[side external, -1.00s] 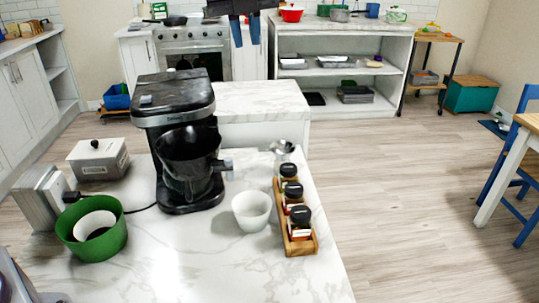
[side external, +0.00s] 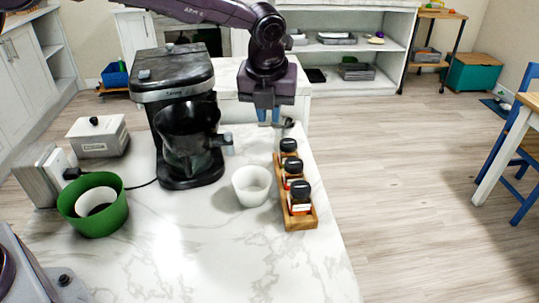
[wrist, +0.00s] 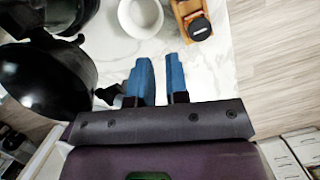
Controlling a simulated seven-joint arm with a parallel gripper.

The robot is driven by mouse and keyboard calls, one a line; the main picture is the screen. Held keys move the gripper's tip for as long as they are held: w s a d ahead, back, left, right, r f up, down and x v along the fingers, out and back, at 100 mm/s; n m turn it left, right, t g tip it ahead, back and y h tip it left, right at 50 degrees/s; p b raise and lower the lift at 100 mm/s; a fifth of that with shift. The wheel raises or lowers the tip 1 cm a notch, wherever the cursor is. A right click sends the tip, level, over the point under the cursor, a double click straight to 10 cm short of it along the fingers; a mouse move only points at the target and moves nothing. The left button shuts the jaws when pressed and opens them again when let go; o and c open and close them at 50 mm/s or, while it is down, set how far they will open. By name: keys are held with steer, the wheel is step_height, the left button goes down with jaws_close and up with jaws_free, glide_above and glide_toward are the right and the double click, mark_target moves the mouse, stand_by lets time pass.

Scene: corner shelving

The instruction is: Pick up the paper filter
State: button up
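A white, round, open-topped piece (side external: 95,200) sits inside a green bowl (side external: 80,221) at the front left of the marble counter. A separate white cup-shaped piece (side external: 252,185) stands upright in the middle of the counter; it also shows at the top of the wrist view (wrist: 141,17). I cannot tell for sure which of the two is the paper filter. My gripper (side external: 269,117) points down above the counter's far right end, beyond the white cup-shaped piece and apart from it. Its blue fingers are parted and hold nothing visible; they also show in the wrist view (wrist: 160,82).
A black coffee machine (side external: 185,125) stands left of the gripper. A wooden rack (side external: 297,218) with dark-lidded jars lies along the counter's right edge. A small metal item (side external: 288,124) is partly hidden by the gripper. A grey lidded box (side external: 98,138) stands at left. The front counter is clear.

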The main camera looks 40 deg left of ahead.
steer(key=s+d+x, duration=0.2)
steer(key=x, duration=1.4)
steer(key=shift+a+f, duration=0.35)
steer(key=shift+a, duration=0.05)
steer(key=shift+w+a+f, duration=0.1)
steer(key=shift+f, duration=0.5)
stand_by(0.5)
jaws_close()
steer(key=shift+o, duration=1)
jaws_free()
steer(key=shift+r, duration=0.15)
steer(key=shift+w+a+v, duration=0.1)
steer(key=shift+w+v, duration=0.1)
steer(key=shift+v, duration=0.75)
steer(key=shift+w+a+v, duration=0.15)
steer(key=shift+w+v, duration=0.05)
steer(key=shift+v, duration=0.75)
steer(key=shift+w+a+v, duration=0.1)
steer(key=shift+w+v, duration=0.1)
steer(key=shift+v, duration=0.75)
